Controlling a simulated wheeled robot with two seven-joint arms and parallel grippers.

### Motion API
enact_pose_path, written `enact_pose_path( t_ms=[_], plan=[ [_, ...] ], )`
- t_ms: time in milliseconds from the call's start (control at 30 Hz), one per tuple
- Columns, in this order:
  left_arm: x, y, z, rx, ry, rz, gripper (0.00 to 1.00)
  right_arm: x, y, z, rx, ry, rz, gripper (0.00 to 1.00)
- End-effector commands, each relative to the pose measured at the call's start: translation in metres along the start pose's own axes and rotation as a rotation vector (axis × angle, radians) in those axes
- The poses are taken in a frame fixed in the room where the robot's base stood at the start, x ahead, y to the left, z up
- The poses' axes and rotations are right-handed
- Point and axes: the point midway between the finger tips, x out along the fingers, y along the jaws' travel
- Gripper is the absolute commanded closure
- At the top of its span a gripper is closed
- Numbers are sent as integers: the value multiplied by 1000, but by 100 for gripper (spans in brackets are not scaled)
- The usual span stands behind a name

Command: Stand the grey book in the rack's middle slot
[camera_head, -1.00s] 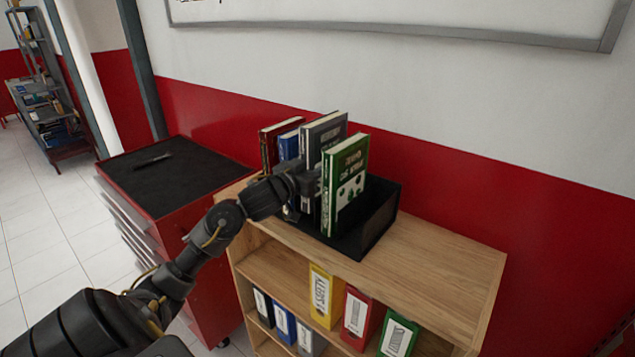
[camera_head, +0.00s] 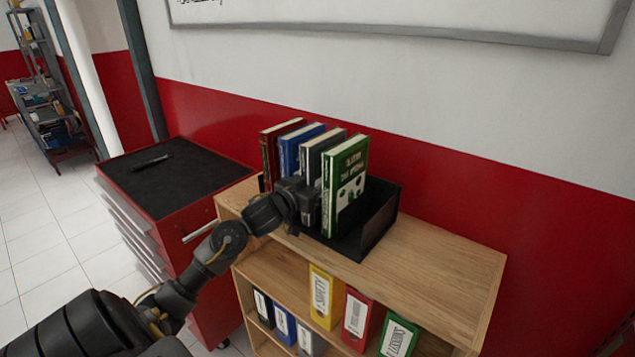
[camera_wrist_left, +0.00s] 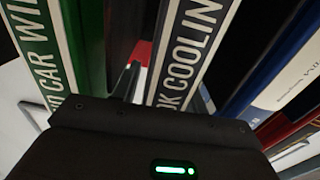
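The grey book (camera_head: 313,157) stands upright in the black rack (camera_head: 374,232), between the blue book (camera_head: 290,149) and the green book (camera_head: 346,182). Its top is about level with its neighbours. My left gripper (camera_head: 312,203) is at the grey book's spine, low down, and hides its lower part. In the left wrist view the spine of the grey book (camera_wrist_left: 188,52) lies between my fingers (camera_wrist_left: 163,88). A gap shows between one finger and the book, so the gripper looks open around it. My right gripper is in no view.
A dark red book (camera_head: 270,152) stands at the rack's left end. The rack is on a wooden shelf unit (camera_head: 440,270) with binders below. A red tool cabinet (camera_head: 205,232) stands to the left. The shelf top right of the rack is clear.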

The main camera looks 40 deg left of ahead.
Motion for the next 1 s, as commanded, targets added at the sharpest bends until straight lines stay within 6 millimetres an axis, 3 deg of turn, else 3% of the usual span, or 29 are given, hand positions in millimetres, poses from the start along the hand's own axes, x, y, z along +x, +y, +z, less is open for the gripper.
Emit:
enact_pose_path(
  t_ms=[333,467,800,1000],
  plan=[
    [0,0,-2,1,0,0,49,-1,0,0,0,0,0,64],
    [-11,-1,1,3,-1,-1,49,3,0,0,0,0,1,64],
    [-80,0,2,3,-3,0,49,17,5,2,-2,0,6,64],
    [-108,0,1,1,-2,1,49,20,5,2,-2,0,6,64]
  ],
)
